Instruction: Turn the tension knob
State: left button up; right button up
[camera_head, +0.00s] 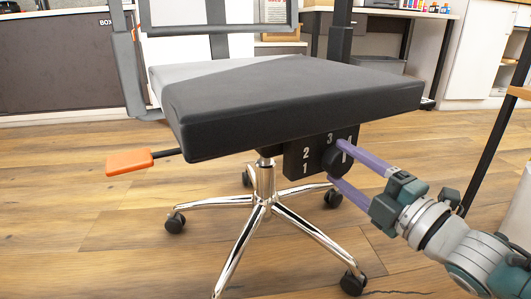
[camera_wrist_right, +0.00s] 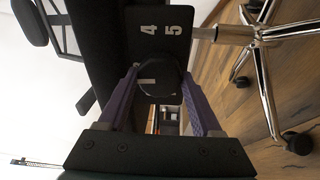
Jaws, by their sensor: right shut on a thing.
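The black tension knob (camera_head: 337,162) sits on a dark plate (camera_head: 297,164) under the front of the office chair seat (camera_head: 285,105). White digits 1, 2, 3 and 4 show around it in the head view, and a white mark is on the knob. My right gripper (camera_head: 338,160) reaches in from the right with its purple fingers on either side of the knob, shut on it. In the right wrist view the knob (camera_wrist_right: 160,78) lies between the two fingers, with 4 and 5 on the plate (camera_wrist_right: 160,30). My left gripper is out of view.
An orange-ended lever (camera_head: 129,162) sticks out at the seat's left. The chair's chrome base (camera_head: 262,205) stands on castors on the wooden floor. A dark table leg (camera_head: 497,120) is at the right. The floor at the left is clear.

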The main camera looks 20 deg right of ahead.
jog(key=n, duration=0.6)
jog(key=shift+g+y+b, duration=0.3)
jog(key=shift+b, duration=0.05)
jog(key=n, duration=0.5)
jog(key=shift+r+g+b, duration=0.1)
jog(key=shift+g+b, duration=0.2)
jog(key=shift+b, duration=0.05)
jog(key=shift+n, duration=0.3)
jog(key=o, duration=1.4)
jog(key=shift+d, duration=0.1)
jog(key=shift+c, duration=0.2)
jog(key=shift+s, duration=0.35)
jog(key=p+v, duration=0.3)
jog(key=v, duration=0.6)
jog(key=shift+p, duration=0.4)
